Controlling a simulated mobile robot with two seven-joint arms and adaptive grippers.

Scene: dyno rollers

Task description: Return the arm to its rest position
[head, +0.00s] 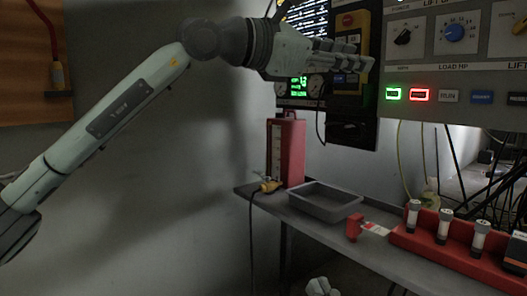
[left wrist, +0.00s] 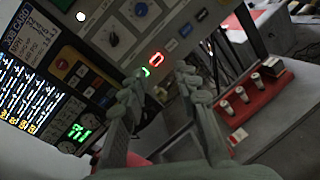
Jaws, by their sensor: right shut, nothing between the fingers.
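My left arm reaches in from the left of the head view, with its left gripper (head: 366,62) high in front of the control panel (head: 440,68). In the left wrist view the two fingers of the left gripper (left wrist: 162,78) stand apart with nothing between them. The panel's lit green and red buttons show beyond the fingertips in that view. The tip of my right gripper (head: 322,287) shows small at the bottom edge of the head view, below the bench. It is shut and empty; most of it is cut off.
A grey bench (head: 375,250) carries a grey tray (head: 325,200), a red canister (head: 286,150), a red clamp-like piece (head: 355,228) and a red rack (head: 440,246) with several white-capped cylinders. A dark screen unit (head: 350,110) hangs beside the panel.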

